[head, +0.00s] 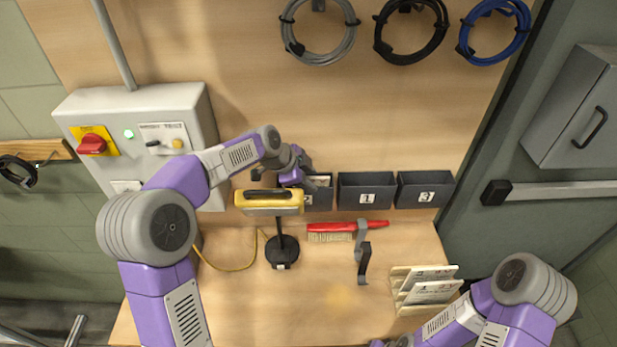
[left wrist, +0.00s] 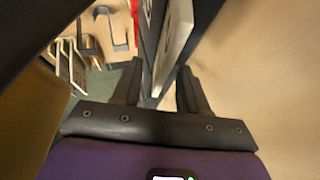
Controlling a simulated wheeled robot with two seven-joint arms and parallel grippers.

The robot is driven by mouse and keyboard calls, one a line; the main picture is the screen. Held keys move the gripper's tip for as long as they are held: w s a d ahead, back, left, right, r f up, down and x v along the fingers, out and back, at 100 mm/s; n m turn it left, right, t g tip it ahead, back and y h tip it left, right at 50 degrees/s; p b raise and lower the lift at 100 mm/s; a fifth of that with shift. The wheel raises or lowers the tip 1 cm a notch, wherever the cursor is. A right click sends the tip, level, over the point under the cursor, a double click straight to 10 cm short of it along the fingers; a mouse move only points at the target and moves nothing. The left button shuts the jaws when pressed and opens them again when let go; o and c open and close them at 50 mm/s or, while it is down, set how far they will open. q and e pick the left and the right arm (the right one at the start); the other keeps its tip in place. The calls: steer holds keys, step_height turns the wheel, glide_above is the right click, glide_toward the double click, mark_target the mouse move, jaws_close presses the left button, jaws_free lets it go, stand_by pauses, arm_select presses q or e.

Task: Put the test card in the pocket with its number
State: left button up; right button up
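Three dark pockets hang in a row on the wooden wall: pocket 2 (head: 320,201), pocket 1 (head: 366,192) and pocket 3 (head: 425,190). My left gripper (head: 308,180) is at the mouth of pocket 2 and partly hides it. A pale card (head: 321,181) shows at the top of that pocket. In the left wrist view, my left gripper (left wrist: 160,75) has its fingers apart, with a pale flat card (left wrist: 173,45) between them. The card's number cannot be read. Other test cards (head: 430,290) stand in a rack at the right. My right gripper (head: 390,343) is mostly cut off at the bottom edge.
A red-handled brush (head: 345,226) and a grey bracket (head: 362,255) lie below the pockets. A control box (head: 140,115) is at left. Cable coils (head: 410,50) hang above.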

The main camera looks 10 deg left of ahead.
arm_select(q)
steer(key=v, duration=0.7)
steer(key=shift+r, duration=0.25)
steer(key=shift+s+a, duration=0.1)
steer(key=shift+a, duration=0.05)
steer(key=x, duration=0.7)
steer(key=shift+f, duration=0.2)
steer(key=r, duration=0.1)
steer(key=r+p, duration=0.2)
steer(key=shift+s+d, duration=0.3)
steer(key=shift+s, duration=0.1)
steer(key=shift+s+r+p, duration=0.15)
steer(key=shift+r+p, duration=0.35)
steer(key=shift+p, duration=0.1)
steer(key=shift+s, duration=0.1)
